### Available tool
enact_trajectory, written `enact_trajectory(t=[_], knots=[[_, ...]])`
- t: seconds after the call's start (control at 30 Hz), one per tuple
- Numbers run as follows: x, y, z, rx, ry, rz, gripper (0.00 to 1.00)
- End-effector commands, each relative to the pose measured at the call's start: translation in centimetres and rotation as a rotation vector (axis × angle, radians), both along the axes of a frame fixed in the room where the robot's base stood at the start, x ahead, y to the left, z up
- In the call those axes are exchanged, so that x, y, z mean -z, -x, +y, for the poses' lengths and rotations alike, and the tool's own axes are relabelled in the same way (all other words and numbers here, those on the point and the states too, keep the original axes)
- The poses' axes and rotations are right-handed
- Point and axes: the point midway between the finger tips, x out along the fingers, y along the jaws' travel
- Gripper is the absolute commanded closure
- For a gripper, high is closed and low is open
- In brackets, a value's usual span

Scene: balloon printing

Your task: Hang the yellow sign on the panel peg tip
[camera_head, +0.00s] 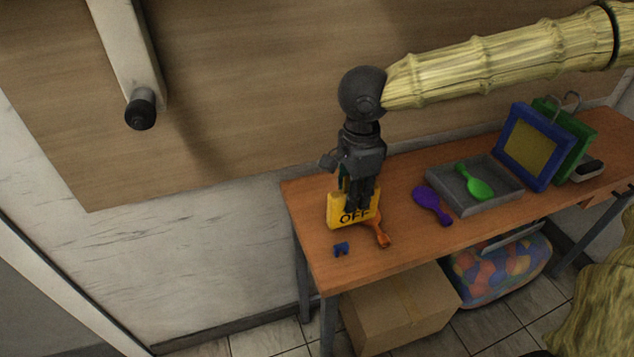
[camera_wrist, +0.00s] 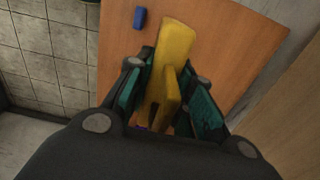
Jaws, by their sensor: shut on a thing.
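The yellow sign (camera_head: 338,211), lettered "OFF", is upright at the left end of the table, below my gripper (camera_head: 357,190). My gripper points down and is shut on the sign; its fingers cover part of the sign's upper side. The wrist view shows the yellow sign (camera_wrist: 176,48) between the teal pads of my gripper (camera_wrist: 163,98). I cannot tell whether the sign touches the table. The peg (camera_head: 128,50) juts from the wooden panel (camera_head: 235,110) at upper left, and its black tip (camera_head: 141,110) is bare. The sign is well right of and below that tip.

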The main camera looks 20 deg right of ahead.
Motion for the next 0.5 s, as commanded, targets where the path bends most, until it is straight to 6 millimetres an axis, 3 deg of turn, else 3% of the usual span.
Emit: enact_trajectory(t=[0.5], knots=[[0.9,-9.9,2.3,0.003,0.0,0.001,1.0]])
